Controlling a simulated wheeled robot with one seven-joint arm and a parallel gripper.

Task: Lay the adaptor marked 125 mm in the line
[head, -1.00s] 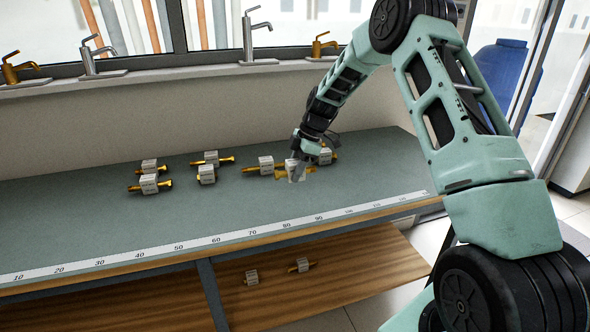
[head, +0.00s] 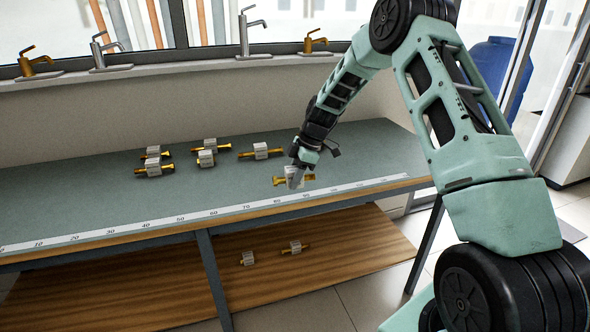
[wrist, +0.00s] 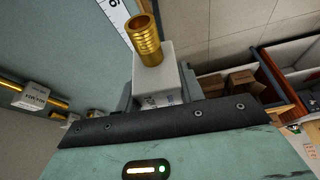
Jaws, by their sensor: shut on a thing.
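My gripper (head: 295,168) is shut on an adaptor (head: 292,178), a pale block with brass ends, above the front right of the bench near the measuring strip. In the wrist view the held adaptor (wrist: 154,72) has its ribbed brass end towards the camera; its label is too small to read. Other adaptors stay on the bench: one to the left (head: 260,151), a middle pair (head: 205,145) (head: 206,159), and a left pair (head: 153,151) (head: 154,170). Their marks are unreadable in the head view.
A white numbered measuring strip (head: 180,224) runs along the bench's front edge. Taps (head: 248,35) stand on the sill behind. The bench's front left is clear.

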